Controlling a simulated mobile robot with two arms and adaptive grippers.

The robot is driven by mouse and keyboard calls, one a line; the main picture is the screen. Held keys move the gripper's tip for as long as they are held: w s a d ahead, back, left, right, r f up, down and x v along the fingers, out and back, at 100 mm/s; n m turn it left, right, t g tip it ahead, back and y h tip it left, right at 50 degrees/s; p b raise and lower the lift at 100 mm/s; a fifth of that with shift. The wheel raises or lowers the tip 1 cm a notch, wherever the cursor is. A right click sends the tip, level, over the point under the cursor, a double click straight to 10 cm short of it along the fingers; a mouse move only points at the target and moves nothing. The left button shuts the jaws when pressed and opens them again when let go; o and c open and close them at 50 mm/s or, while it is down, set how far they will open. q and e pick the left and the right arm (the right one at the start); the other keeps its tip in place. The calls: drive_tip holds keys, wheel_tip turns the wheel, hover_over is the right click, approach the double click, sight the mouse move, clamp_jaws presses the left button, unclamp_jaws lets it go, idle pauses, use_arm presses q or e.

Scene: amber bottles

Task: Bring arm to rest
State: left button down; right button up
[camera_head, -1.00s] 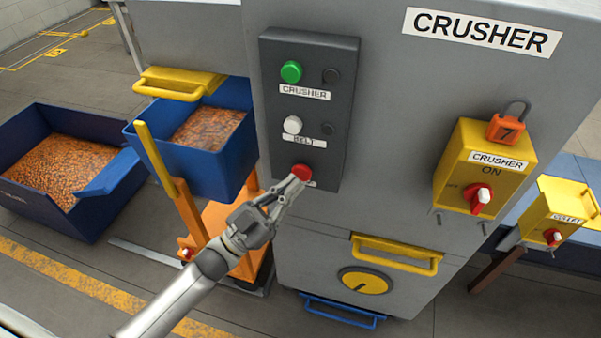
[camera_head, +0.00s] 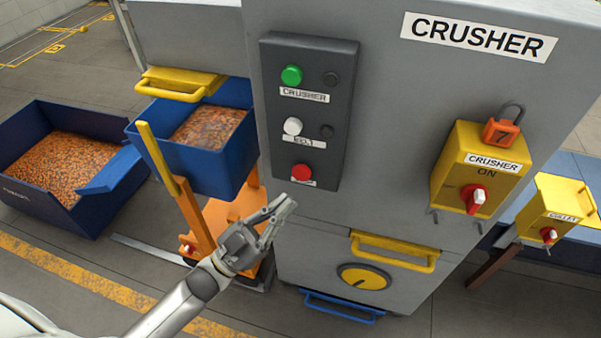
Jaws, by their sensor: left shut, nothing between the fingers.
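My left gripper (camera_head: 283,207) is in the head view, below the centre, on an arm that comes in from the bottom left. Its fingers are shut and empty. It hangs in front of the grey crusher cabinet (camera_head: 390,110), a little below and left of the red button (camera_head: 301,172), and looks apart from it. The red button sits at the bottom of the dark control panel (camera_head: 345,75), under a white button (camera_head: 292,126) and a green button (camera_head: 291,75). My right gripper is not in view.
A blue bin (camera_head: 190,167) of orange bits stands on an orange cart (camera_head: 222,215) just behind my left arm. A larger blue bin (camera_head: 85,213) is at the left. A yellow switch box (camera_head: 450,160) and yellow handle (camera_head: 395,250) stick out from the cabinet.

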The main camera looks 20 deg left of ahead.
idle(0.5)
use_arm(q)
drive_tip(key=s+a+f+n+g+y, duration=0.1)
drive_tip(key=a+f+n+g+y, duration=0.2)
drive_tip(key=f, duration=0.9)
drive_tip(key=s+a+f+n+g+y, duration=0.1)
drive_tip(key=a+f+n+y, duration=0.3)
drive_tip(key=f, duration=0.8)
drive_tip(key=s+a+f+g+y, duration=0.15)
drive_tip(key=f+y, duration=0.35)
drive_tip(key=f, duration=0.7)
drive_tip(key=s+a+f+g+y, duration=0.2)
drive_tip(key=s+f+g, duration=0.3)
drive_tip(key=s+f, duration=0.8)
drive_tip(key=s+f+g, duration=0.3)
drive_tip(key=s+f, duration=0.1)
drive_tip(key=s, duration=0.5)
drive_tip(key=s+d+f+n+g+y, duration=0.1)
drive_tip(key=s+f+g, duration=0.2)
drive_tip(key=s, duration=0.6)
wheel_tip(320, 180, down, 2)
drive_tip(key=shift+s+f, duration=0.1)
drive_tip(key=shift+s, duration=0.3)
drive_tip(key=shift+g, duration=0.25)
